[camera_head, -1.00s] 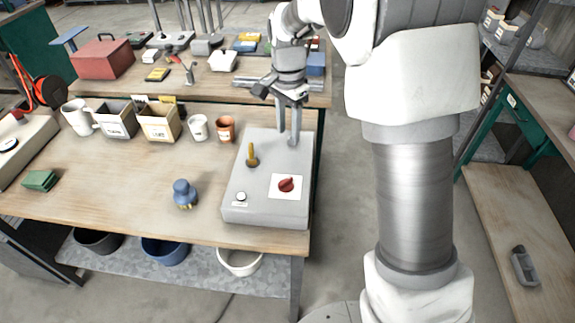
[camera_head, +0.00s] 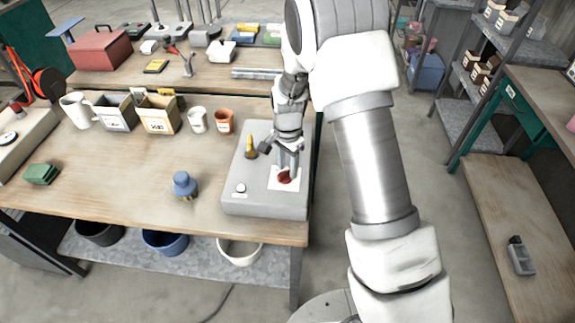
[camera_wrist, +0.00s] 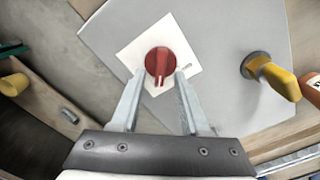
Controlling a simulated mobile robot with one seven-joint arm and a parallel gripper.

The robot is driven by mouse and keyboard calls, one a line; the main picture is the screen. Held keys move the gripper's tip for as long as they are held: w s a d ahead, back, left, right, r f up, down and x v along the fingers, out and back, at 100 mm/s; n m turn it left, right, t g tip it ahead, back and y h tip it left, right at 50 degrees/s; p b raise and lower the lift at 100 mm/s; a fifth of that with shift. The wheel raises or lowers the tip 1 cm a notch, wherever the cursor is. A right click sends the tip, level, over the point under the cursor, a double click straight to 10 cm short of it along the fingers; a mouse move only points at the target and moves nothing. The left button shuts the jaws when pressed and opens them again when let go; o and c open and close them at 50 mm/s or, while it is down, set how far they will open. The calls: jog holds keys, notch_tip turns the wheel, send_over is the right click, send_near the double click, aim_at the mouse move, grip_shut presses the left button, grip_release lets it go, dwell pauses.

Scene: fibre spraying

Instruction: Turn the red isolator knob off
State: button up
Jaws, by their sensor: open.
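The red isolator knob (camera_head: 284,177) sits on a white square plate (camera_head: 276,187) on top of a grey box (camera_head: 262,205). In the wrist view the round red knob (camera_wrist: 160,62) shows whole, with a raised bar across it. My gripper (camera_head: 288,170) is over the knob, its fingers pointing down and partly hiding it in the head view. In the wrist view the two fingers of my gripper (camera_wrist: 157,80) are apart and empty, their tips close to the near side of the knob. Whether they touch it I cannot tell.
A yellow lever (camera_head: 251,146) stands on the box, left of my gripper, with a white button (camera_head: 240,188) at the front left. A blue knobbed object (camera_head: 184,186), cups and bins are on the bench left of the box.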

grip_shut()
jog(key=shift+f+n, duration=0.1)
jog(key=shift+n, duration=0.2)
dwell(0.4)
jog(key=n+b, duration=0.2)
jog(key=shift+w+a+n, duration=0.15)
jog(key=shift+n, duration=0.15)
jog(key=n+b, duration=0.1)
jog(key=n, duration=0.1)
jog(key=n+b, duration=0.1)
jog(key=n, duration=0.1)
jog(key=shift+a+n, duration=0.2)
jog(key=shift+n, duration=0.1)
jog(key=n+b, duration=0.1)
jog(key=n, duration=0.3)
jog(key=shift+a+n, duration=0.15)
jog(key=shift+n, duration=0.15)
jog(key=shift+a+n+b, duration=0.15)
jog(key=shift+n+b, duration=0.3)
jog(key=shift+n, duration=1.45)
